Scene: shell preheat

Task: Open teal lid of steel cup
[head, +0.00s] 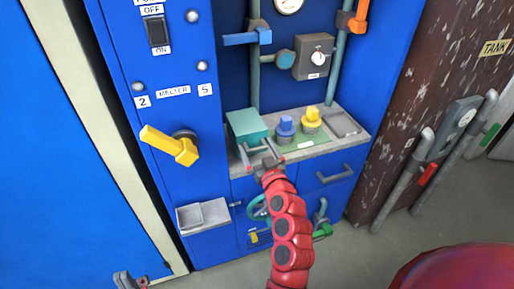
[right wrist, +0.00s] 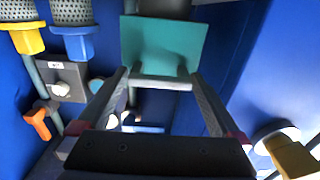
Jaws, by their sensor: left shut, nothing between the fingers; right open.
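The teal lid (head: 247,128) is at the left end of the grey counter in the head view. It also shows as a flat teal panel (right wrist: 165,45) in the right wrist view. The steel cup cannot be clearly made out. My right gripper (head: 260,156) is in front of the lid's near edge, its fingers open. In the right wrist view its open fingertips (right wrist: 158,78) reach the lid's lower edge; I cannot tell whether they touch it. My left gripper (head: 130,281) is shut and empty at the bottom left of the head view, far from the lid.
A blue-topped piece (head: 285,127) and a yellow-topped piece (head: 311,117) stand on the counter right of the lid. A yellow lever (head: 172,147) sticks out of the blue panel at left. A grey tray (head: 203,214) juts out below it.

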